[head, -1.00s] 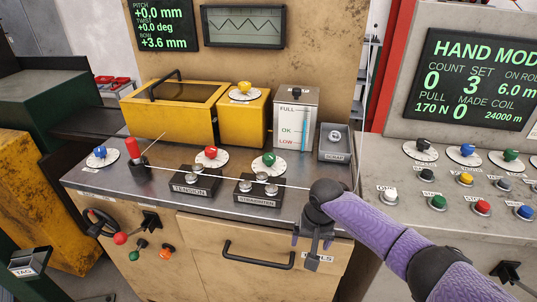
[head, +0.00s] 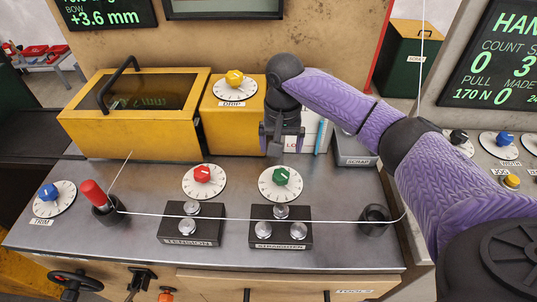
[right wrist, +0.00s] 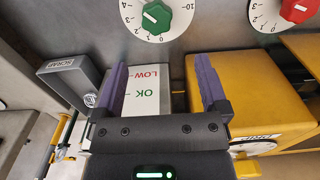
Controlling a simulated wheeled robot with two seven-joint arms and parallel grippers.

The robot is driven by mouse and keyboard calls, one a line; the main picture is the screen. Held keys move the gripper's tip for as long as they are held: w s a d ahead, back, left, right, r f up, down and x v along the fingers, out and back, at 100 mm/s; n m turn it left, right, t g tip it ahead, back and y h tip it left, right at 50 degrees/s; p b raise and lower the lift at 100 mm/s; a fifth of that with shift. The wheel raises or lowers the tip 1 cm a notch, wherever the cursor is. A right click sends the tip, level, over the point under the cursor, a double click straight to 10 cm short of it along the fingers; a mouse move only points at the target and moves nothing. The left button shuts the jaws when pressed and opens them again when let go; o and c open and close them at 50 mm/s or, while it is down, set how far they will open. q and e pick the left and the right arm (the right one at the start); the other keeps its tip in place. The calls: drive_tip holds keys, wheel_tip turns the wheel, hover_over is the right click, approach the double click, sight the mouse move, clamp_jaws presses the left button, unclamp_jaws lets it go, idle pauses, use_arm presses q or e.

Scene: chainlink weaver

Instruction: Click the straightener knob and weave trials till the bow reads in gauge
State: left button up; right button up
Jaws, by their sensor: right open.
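The green straightener knob (head: 281,178) sits on a white dial on the grey bench, behind the black straightener block (head: 270,238) with its several steel rollers. It also shows at the top of the right wrist view (right wrist: 157,17). The bow display (head: 105,16) reads +3.6 mm. A thin white wire (head: 345,220) runs across the rollers. My right gripper (head: 283,152) points down just behind the green knob, in front of the level gauge, and is apart from the knob. In the wrist view its fingers (right wrist: 160,75) are open and empty. My left gripper is out of view.
The red tension knob (head: 202,174), yellow drip knob (head: 234,78) and blue trim knob (head: 47,191) stand nearby. The yellow box (head: 140,128), level gauge (head: 309,135) and scrap bin (head: 354,150) line the back. A red-topped post (head: 93,192) stands at left.

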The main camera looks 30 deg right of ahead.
drive_tip(key=b, duration=0.1)
hover_over(281, 174)
wheel_tip(281, 174, down, 4)
drive_tip(key=shift+f, duration=0.15)
wheel_tip(281, 174, down, 4)
drive_tip(key=shift+f+b, duration=0.25)
drive_tip(key=shift+b, duration=0.65)
drive_tip(key=shift+f, duration=0.2)
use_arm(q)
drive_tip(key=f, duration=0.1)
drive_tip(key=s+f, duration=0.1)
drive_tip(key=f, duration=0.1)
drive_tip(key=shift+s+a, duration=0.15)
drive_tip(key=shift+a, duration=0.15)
use_arm(e)
drive_tip(key=shift+c, duration=0.2)
